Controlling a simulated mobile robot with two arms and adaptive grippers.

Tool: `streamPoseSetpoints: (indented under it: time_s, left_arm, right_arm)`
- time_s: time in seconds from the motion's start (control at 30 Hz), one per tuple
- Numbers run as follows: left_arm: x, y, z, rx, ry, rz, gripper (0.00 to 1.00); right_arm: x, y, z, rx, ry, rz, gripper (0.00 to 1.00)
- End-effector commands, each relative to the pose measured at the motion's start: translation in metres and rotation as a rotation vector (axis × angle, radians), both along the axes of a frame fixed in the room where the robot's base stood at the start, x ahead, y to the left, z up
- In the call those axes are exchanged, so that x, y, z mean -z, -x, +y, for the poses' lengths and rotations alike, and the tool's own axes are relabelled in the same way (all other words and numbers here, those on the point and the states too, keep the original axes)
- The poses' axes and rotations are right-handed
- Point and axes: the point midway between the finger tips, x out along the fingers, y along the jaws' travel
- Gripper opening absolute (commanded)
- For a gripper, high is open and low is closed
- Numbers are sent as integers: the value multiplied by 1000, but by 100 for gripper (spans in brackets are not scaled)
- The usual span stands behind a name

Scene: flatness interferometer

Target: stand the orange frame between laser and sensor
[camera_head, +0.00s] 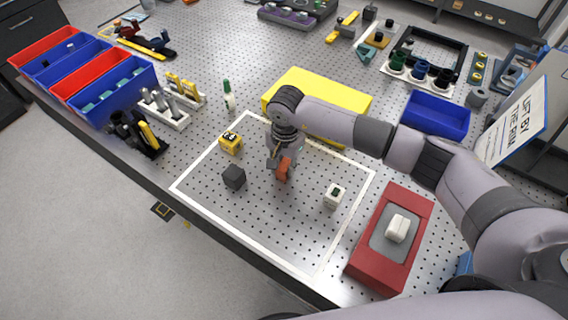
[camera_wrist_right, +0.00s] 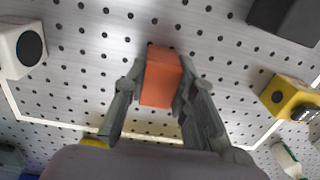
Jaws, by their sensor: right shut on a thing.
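My right gripper (camera_head: 280,160) points down over the white-outlined area of the table and is shut on the orange frame (camera_head: 283,171). In the right wrist view the orange frame (camera_wrist_right: 160,80) sits between the two fingers of the right gripper (camera_wrist_right: 160,85). Whether its lower end touches the table is unclear. A yellow block (camera_head: 231,143) with a black top detail, perhaps the laser, stands to the left. A white block (camera_head: 335,195) with a dark face, perhaps the sensor, stands to the right. My left gripper is not in view.
A dark grey cube (camera_head: 234,177) stands left of the frame inside the white outline (camera_head: 210,240). A yellow plate (camera_head: 345,95) lies behind my right arm. A red base (camera_head: 416,225) with a white piece is at the right. The outline's front part is clear.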

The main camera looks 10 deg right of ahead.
Motion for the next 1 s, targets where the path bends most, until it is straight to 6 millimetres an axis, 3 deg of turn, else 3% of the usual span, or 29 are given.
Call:
streamPoseSetpoints:
  time_s: [0.13,0.17,0.43,0.87,1.0]
  left_arm:
    - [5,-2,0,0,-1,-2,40]
    - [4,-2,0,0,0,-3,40]
    - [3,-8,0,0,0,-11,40]
    - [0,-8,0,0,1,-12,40]
    - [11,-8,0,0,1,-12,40]
  right_arm:
    - [3,0,0,0,-1,-1,0]
    - [3,0,0,0,0,0,26]
    - [2,0,0,1,0,0,44]
    - [-4,-1,0,1,-1,-2,45]
    - [-25,-2,-1,0,-1,-7,45]
